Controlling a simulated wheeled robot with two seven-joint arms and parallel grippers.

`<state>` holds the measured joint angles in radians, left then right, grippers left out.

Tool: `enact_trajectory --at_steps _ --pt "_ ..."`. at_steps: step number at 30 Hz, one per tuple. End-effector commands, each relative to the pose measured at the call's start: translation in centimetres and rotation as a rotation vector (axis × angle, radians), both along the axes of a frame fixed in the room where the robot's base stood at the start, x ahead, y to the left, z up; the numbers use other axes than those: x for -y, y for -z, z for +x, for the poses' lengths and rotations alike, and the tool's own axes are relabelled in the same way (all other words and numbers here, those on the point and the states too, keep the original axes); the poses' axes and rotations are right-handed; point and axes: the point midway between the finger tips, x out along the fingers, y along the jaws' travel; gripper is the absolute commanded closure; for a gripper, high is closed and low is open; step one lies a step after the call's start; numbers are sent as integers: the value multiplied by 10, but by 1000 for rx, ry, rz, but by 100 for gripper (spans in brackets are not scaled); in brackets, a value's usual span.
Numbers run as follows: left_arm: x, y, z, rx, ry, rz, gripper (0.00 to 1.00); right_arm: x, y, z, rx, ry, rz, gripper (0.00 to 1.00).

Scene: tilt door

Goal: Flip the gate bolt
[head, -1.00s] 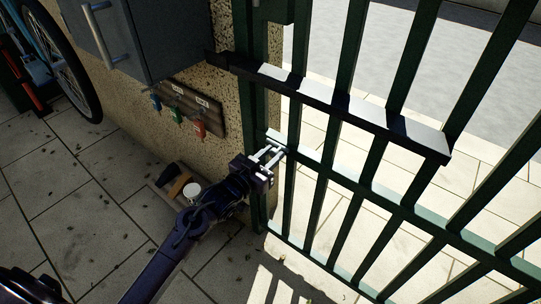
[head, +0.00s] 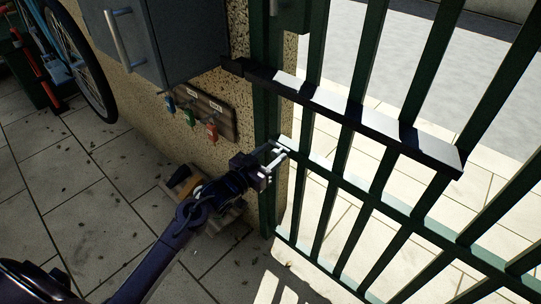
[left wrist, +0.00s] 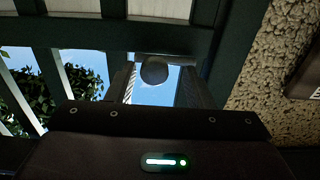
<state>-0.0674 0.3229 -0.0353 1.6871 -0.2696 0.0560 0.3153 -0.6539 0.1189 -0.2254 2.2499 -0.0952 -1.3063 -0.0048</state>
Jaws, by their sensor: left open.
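The gate bolt looks to be the long dark bar (head: 345,110) lying across the upper bars of the green gate (head: 400,207). It runs from the post at the left down to the right. My left gripper (head: 281,152) is open, below the bar's left part, beside the gate post and the mid rail. From the head view I cannot tell whether its pale fingers touch the gate. In the left wrist view the open fingers (left wrist: 157,88) point upward. A round dark knob-like end (left wrist: 154,70) shows between them, against the sky. My right gripper is out of view.
A grey cabinet (head: 165,40) with a handle hangs on the rough wall (head: 130,97), left of the gate. Below it is a key board (head: 213,118) with coloured tags. A bicycle wheel (head: 88,70) stands at the far left. Paving in front is mostly clear.

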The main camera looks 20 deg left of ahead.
Motion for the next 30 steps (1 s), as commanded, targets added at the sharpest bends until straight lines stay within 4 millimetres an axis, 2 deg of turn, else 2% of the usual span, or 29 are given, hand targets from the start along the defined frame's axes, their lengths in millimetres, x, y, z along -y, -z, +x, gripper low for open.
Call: enact_trajectory --at_steps 5,18,23,30 --pt "-1 0 -5 -1 1 -1 53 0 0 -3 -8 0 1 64" --pt "-23 1 -65 -3 -1 1 53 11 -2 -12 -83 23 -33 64" --pt "-27 0 -73 0 -1 0 53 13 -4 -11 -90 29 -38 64" --pt "-27 0 -74 0 -1 0 53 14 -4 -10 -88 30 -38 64"
